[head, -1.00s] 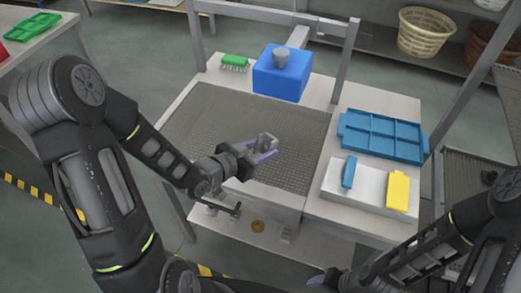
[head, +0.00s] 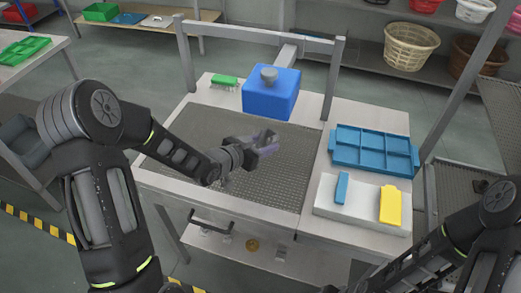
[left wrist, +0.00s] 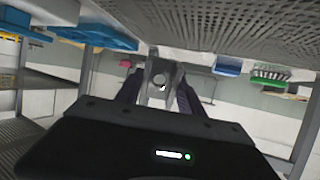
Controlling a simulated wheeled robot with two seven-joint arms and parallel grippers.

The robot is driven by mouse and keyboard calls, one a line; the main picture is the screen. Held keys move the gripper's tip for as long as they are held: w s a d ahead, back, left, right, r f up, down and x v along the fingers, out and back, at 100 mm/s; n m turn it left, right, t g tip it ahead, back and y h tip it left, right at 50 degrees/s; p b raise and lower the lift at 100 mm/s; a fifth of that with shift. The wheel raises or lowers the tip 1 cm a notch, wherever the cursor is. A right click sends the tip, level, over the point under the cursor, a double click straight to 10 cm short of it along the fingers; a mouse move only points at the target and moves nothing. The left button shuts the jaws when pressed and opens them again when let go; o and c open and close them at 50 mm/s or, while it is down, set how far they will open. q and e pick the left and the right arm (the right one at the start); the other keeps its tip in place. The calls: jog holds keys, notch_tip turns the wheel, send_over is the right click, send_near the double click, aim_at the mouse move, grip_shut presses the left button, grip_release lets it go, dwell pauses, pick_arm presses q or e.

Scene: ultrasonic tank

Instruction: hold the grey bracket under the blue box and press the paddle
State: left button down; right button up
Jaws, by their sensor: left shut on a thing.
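The grey bracket (head: 263,138) is between the fingers of my left gripper (head: 266,147), which is shut on it. Both are above the perforated mesh panel, in front of the blue box. In the left wrist view the bracket (left wrist: 160,78) shows a round hole between the dark fingers. The blue box (head: 270,95), with a grey knob on top, stands at the back of the table, apart from the bracket. It shows small in the left wrist view (left wrist: 228,66). I cannot tell which part is the paddle. My right gripper is out of view; its arm shows at lower right.
A green brush (head: 224,81) lies left of the blue box. A blue divided tray (head: 374,169) and a white block (head: 330,207) with blue and yellow pieces are at right. Metal posts frame the table. A round gold piece (head: 252,245) is below its front.

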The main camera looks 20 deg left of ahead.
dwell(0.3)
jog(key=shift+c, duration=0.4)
